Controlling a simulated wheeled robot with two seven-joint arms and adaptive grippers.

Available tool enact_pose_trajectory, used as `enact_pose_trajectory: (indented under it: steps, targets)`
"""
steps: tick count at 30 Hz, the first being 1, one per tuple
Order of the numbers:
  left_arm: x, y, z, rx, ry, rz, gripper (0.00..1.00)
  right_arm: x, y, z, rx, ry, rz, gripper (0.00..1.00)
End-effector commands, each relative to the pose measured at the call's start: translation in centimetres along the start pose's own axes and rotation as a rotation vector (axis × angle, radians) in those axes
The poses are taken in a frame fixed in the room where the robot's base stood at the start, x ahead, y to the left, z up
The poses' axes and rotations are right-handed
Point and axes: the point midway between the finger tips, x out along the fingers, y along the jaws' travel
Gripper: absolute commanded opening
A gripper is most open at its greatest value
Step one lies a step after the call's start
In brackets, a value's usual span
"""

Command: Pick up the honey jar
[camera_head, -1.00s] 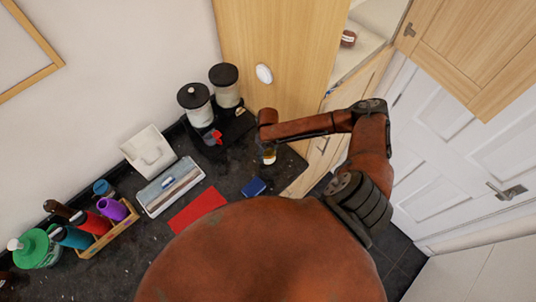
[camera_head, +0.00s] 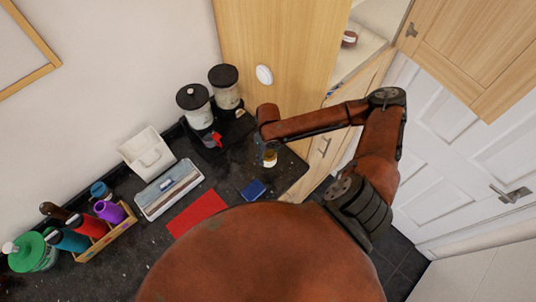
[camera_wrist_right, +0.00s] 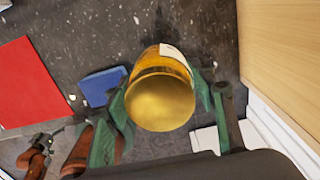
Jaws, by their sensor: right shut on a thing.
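The honey jar (camera_wrist_right: 162,92) is amber with a gold lid and a pale label. In the right wrist view it sits between the two green fingers of my right gripper (camera_wrist_right: 165,100), which is shut on it. In the head view the jar (camera_head: 270,159) shows small below the end of my right arm, over the dark counter. My right gripper (camera_head: 266,147) is mostly hidden there by the wrist. I cannot tell whether the jar touches the counter. My left gripper is not in view.
A blue sponge-like block (camera_head: 253,190) and a red mat (camera_head: 197,213) lie nearby on the counter. Two black-lidded canisters (camera_head: 195,107) stand behind to the left. A wooden panel (camera_head: 280,60) rises beside the jar. A rack of bottles (camera_head: 107,235) is at far left.

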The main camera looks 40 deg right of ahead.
Motion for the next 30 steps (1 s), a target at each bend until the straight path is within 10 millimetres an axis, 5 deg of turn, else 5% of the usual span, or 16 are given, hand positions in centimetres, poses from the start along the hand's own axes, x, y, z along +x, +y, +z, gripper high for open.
enact_pose_trajectory:
  steps: [15,30]
  targets:
    - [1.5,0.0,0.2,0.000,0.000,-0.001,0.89,-4.5,5.8,-6.4,-0.002,0.000,0.001,0.08]
    - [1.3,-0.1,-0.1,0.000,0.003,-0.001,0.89,-4.9,6.5,-7.2,0.000,-0.001,0.000,0.08]
